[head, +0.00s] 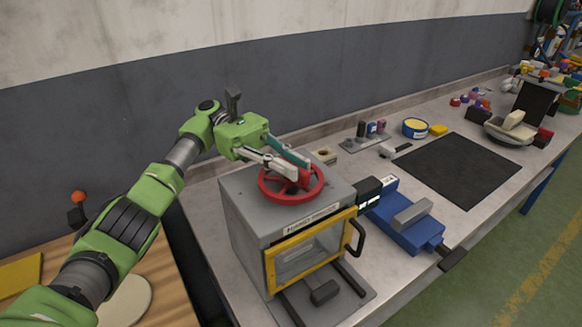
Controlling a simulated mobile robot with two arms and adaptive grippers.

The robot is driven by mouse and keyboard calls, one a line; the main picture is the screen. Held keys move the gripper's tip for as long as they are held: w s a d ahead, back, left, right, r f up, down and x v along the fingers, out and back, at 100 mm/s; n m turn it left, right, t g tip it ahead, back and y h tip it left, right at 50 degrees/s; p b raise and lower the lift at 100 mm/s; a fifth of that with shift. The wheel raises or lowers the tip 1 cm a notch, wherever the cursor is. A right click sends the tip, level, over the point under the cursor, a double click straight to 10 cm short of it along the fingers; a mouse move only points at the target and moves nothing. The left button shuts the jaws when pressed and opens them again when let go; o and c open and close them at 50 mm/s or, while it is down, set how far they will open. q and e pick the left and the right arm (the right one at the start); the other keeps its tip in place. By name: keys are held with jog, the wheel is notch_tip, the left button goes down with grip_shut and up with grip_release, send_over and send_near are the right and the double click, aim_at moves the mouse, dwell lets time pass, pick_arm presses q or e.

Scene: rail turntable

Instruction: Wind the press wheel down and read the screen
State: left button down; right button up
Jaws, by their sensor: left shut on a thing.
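The press is a grey box (245,215) on the bench, with a yellow-framed clear front door (312,250) and a black handle. A red spoked press wheel (275,190) lies flat on its top. My left gripper (299,170) reaches in from the left and is shut on the red wheel near its hub; the fingers hide part of the wheel. A small dark screen (369,203) with pale lit marks sits at the press's right side; its reading is too small to tell. My right gripper is not in view.
A blue vise (410,228) stands close to the press's right. A black mat (458,168) lies beyond it. A yellow-topped blue tin (415,127) and a small tool rack (366,140) stand behind. A wooden table (160,285) is at the left, across a dark gap.

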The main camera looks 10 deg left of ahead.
pick_arm(q)
jog(key=shift+f, duration=0.1)
jog(key=c, duration=2)
grip_release()
jog(key=shift+c, duration=0.2)
notch_tip(320, 180, up, 10)
jog(key=shift+r, duration=0.1)
